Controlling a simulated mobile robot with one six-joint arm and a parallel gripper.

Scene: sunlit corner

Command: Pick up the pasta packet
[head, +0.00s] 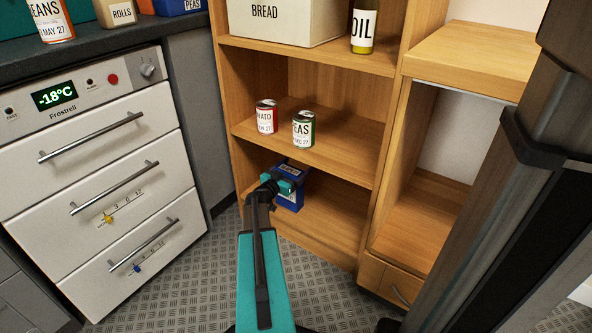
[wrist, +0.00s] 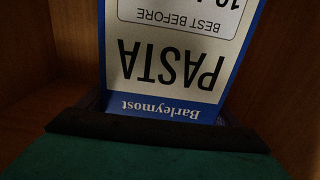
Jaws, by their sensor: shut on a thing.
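The pasta packet (head: 291,200) is blue with a white label and stands on the bottom shelf of the wooden shelf unit in the head view. In the wrist view the packet (wrist: 178,60) fills the middle, its label reading "PASTA", "Barleymost" and "BEST BEFORE" upside down. My gripper (head: 283,184) reaches into the bottom compartment and is shut on the packet near its top. In the wrist view a dark edge of my gripper (wrist: 155,132) lies right against the packet. The packet's lower part and back are partly hidden.
The middle shelf (head: 335,150) above holds a tomato can (head: 266,117) and a peas can (head: 304,129). A bread bin (head: 280,20) and an oil bottle (head: 363,28) stand higher. A freezer (head: 90,150) with drawers is at left. The bottom shelf is free right of the packet.

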